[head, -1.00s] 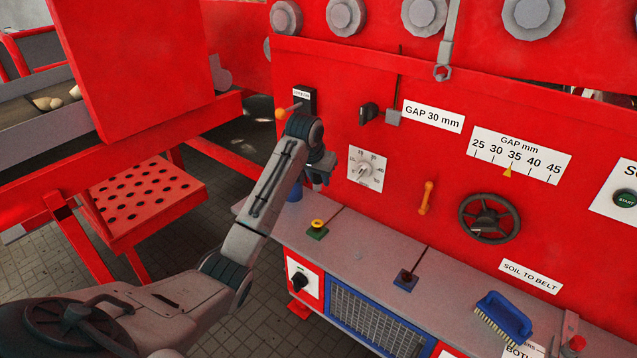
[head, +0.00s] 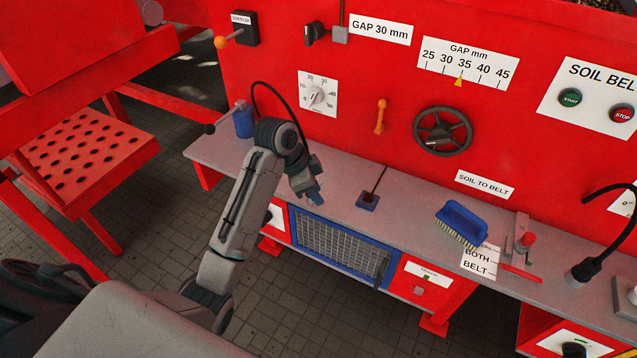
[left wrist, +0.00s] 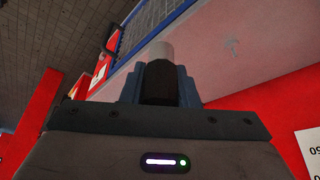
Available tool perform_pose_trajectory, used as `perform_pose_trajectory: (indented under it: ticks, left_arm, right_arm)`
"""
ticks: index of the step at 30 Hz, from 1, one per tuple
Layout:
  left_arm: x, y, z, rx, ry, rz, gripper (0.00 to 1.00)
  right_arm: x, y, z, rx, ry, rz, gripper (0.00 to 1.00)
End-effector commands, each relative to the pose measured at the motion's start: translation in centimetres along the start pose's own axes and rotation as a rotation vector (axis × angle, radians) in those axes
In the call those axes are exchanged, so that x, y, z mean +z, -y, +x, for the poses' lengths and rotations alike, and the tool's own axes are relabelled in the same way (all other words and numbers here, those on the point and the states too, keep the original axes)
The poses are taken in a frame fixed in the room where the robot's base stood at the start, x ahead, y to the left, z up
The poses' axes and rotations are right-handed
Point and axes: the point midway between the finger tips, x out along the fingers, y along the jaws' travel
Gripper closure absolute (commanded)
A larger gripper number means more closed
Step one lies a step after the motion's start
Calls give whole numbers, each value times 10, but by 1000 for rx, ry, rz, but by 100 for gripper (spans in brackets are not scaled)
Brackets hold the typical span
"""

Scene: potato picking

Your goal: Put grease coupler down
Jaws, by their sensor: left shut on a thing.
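The grease coupler (left wrist: 159,76) is a dark cylinder with a pale grey tip, held between the blue fingers of my left gripper (left wrist: 160,92) in the left wrist view. In the head view my left gripper (head: 312,190) is above the front part of the grey shelf (head: 335,173); the coupler is too small to make out there. A black hose (head: 273,91) arcs from near the blue canister (head: 243,120) toward the gripper. My right gripper is not in view.
Farther right are a blue brush (head: 462,220) and a black gooseneck (head: 605,240). The red panel with a handwheel (head: 443,131) stands behind. Bare shelf lies between base and brush.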

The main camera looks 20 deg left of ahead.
Motion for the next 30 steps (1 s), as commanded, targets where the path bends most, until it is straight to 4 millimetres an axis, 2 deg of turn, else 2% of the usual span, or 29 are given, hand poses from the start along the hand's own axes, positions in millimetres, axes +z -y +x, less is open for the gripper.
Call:
perform_pose_trajectory:
  ticks: [1, 4, 8, 11, 21, 27, 30]
  left_arm:
    - [-1, -15, 6, 26, -3, 55, 94]
    - [-1, -32, 10, 58, -2, 138, 94]
    - [-2, -34, 15, 75, 1, 186, 94]
    - [-4, -16, 20, 75, 1, 192, 94]
    - [-17, 67, 37, 74, 1, 188, 94]
    - [-24, 103, 41, 75, 1, 187, 94]
    - [-27, 112, 40, 76, 0, 187, 94]
  right_arm:
    - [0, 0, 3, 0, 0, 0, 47]
    - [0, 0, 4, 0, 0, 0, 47]
    - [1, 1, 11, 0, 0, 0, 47]
    - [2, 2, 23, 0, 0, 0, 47]
    - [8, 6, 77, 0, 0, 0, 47]
    - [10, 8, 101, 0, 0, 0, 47]
    - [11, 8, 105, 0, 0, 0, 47]
